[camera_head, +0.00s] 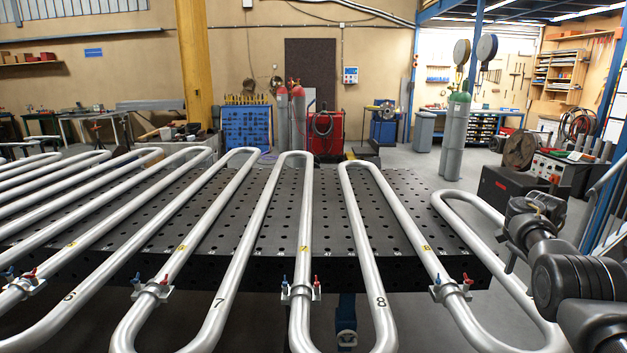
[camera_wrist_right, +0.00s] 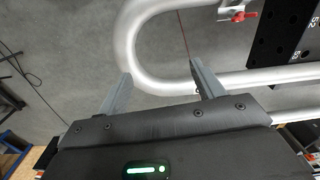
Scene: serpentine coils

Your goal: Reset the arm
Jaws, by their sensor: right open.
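My right arm comes in from the right edge in the camera_head view, with its dark right gripper (camera_head: 512,240) by the rightmost bend of the silver serpentine coil (camera_head: 478,318). In the right wrist view the right gripper (camera_wrist_right: 160,69) is open and its two grey fingers are apart with nothing held. A U-bend of the coil (camera_wrist_right: 126,45) shows just beyond the fingertips; whether they touch it I cannot tell. My left gripper is not in view.
The coil runs over a black perforated table (camera_head: 400,215). Clamps with red and blue handles (camera_head: 300,291) sit along its front edge. Gas cylinders (camera_head: 456,135) and a dark welding unit (camera_head: 505,190) stand behind at the right. Grey floor is open between.

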